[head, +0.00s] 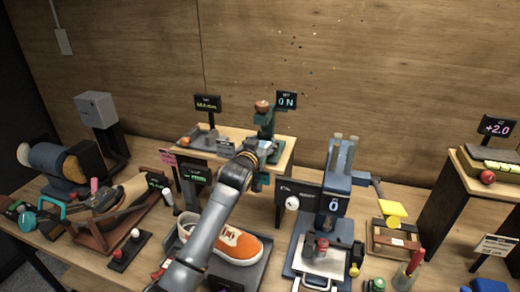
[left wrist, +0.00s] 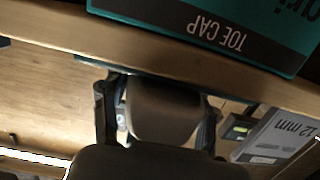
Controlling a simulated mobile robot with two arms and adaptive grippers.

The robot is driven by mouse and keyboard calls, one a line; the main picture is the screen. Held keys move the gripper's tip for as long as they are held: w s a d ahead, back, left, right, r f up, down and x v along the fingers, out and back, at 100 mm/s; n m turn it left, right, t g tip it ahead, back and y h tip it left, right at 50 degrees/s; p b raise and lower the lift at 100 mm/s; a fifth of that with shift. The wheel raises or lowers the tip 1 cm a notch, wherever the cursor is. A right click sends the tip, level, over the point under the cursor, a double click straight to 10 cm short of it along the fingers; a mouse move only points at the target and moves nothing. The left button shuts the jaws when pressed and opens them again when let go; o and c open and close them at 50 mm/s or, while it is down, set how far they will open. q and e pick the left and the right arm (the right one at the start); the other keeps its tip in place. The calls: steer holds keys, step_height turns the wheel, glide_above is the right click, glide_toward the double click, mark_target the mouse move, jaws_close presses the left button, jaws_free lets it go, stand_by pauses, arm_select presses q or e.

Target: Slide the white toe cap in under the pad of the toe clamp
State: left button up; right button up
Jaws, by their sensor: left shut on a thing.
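My left gripper (head: 270,151) is at the raised wooden shelf, beside the teal toe clamp (head: 265,120). In the left wrist view its two dark fingers (left wrist: 157,100) are shut on a rounded, pale grey-brown piece (left wrist: 165,112). The piece is in shadow and appears to be the white toe cap. A teal block (left wrist: 215,30) with an upside-down TOE CAP label stands past the wooden edge. The clamp's display (head: 287,100) reads 0 N. The clamp's pad cannot be made out, so I cannot tell whether the cap is under it. My right gripper is not in view.
An orange sneaker (head: 238,245) lies below on a grey tray, partly behind my arm. A blue press (head: 338,190) stands to the right. A small tray (head: 190,140) is on the shelf's left. A grey 12 mm plate (left wrist: 277,136) shows in the left wrist view.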

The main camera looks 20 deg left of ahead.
mark_target(266, 138)
arm_select(q)
steer(key=shift+w+f+b, duration=0.1)
steer(key=shift+w+b, duration=0.25)
steer(key=shift+w, duration=0.4)
steer(key=shift+r, duration=0.25)
steer(key=shift+a+r+b, duration=0.1)
steer(key=shift+r+b, duration=0.3)
steer(key=shift+r, duration=0.15)
steer(key=shift+w, duration=0.1)
steer(key=shift+c, duration=0.5)
steer(key=shift+w+f, duration=0.2)
steer(key=shift+w, duration=0.25)
steer(key=shift+c, duration=0.9)
steer(key=shift+w+f, duration=0.25)
jaws_close()
steer(key=shift+s, duration=0.1)
steer(key=o, duration=1.2)
jaws_free()
steer(key=shift+s, duration=0.15)
steer(key=o, duration=0.4)
steer(key=shift+w+d+f, duration=0.2)
steer(key=shift+o, duration=0.8)
steer(key=shift+w+f, duration=0.25)
steer(key=shift+w, duration=0.05)
steer(key=shift+w+f, duration=0.1)
steer(key=shift+s, duration=0.2)
